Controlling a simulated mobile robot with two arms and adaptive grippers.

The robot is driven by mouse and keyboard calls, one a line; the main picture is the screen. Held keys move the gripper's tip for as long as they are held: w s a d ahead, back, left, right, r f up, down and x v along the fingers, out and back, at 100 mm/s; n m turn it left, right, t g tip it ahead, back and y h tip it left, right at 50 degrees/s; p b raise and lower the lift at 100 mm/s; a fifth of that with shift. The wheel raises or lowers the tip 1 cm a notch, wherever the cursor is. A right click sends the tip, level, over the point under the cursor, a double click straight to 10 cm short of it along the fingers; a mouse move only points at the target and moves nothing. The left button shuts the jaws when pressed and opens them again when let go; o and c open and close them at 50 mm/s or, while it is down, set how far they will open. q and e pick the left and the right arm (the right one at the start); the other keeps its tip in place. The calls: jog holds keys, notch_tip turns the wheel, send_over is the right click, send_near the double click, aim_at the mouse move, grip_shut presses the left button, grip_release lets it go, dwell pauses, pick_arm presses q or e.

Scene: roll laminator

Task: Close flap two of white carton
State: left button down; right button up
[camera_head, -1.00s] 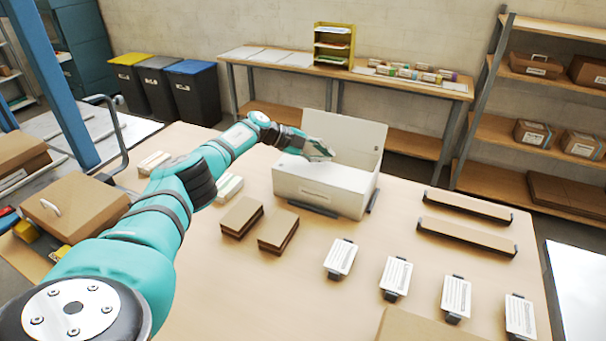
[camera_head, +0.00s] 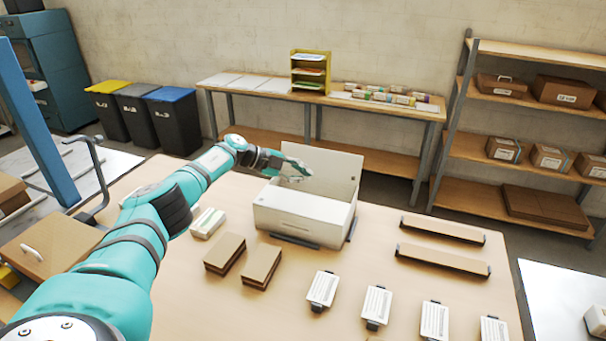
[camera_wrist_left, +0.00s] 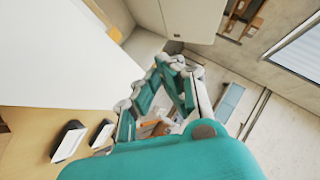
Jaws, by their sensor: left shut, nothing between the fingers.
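The white carton (camera_head: 302,218) stands on the wooden table in the head view. A tall white panel (camera_head: 335,172) rises along its back. My left gripper (camera_head: 303,173) is shut and empty over the back left part of the carton, in front of that panel. I cannot tell whether it touches the carton. In the left wrist view the gripper (camera_wrist_left: 172,82) shows its fingers together, with a large white carton surface (camera_wrist_left: 60,50) close by on the left. The gripper and arm partly hide the carton's left side. My right gripper is not in view.
Two brown boxes (camera_head: 262,266) and a small white-green pack (camera_head: 208,222) lie left of the carton. Several white-labelled items (camera_head: 376,305) line the front. Two long brown bars (camera_head: 442,231) lie to the right. Bare table separates these groups.

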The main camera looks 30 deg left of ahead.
pick_arm(q)
jog(key=shift+a+r+b, duration=0.3)
jog(key=shift+r+b, duration=0.05)
jog(key=shift+r, duration=0.2)
jog(key=s+a+r+b, duration=0.1)
jog(key=a+r+b, duration=0.3)
jog(key=a+r, duration=0.2)
jog(key=shift+s+r, duration=0.3)
jog(key=shift+s, duration=0.05)
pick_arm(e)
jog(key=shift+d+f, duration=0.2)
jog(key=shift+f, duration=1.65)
